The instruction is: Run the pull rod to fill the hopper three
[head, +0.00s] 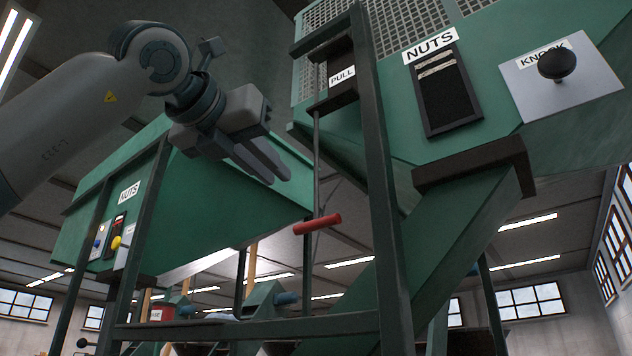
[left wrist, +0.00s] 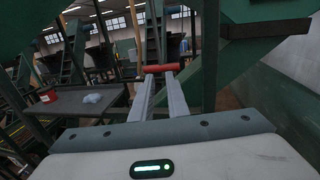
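The pull rod (head: 316,165) hangs down from a dark housing marked PULL and ends in a red crossbar handle (head: 317,224). The green hopper (head: 470,120) marked NUTS stands above and to the right. My left gripper (head: 279,177) is open and empty, up and left of the red handle in the head view, apart from it. In the left wrist view the red handle (left wrist: 162,68) lies across the picture just beyond the two fingertips (left wrist: 159,77), with a gap between the fingers. My right gripper is in neither view.
A dark green frame post (head: 380,190) stands just right of the rod. Another green NUTS hopper (head: 190,200) stands at left behind my arm. A KNOCK plate with a black knob (head: 557,64) is at upper right. A grey table (left wrist: 85,101) with a red container shows in the wrist view.

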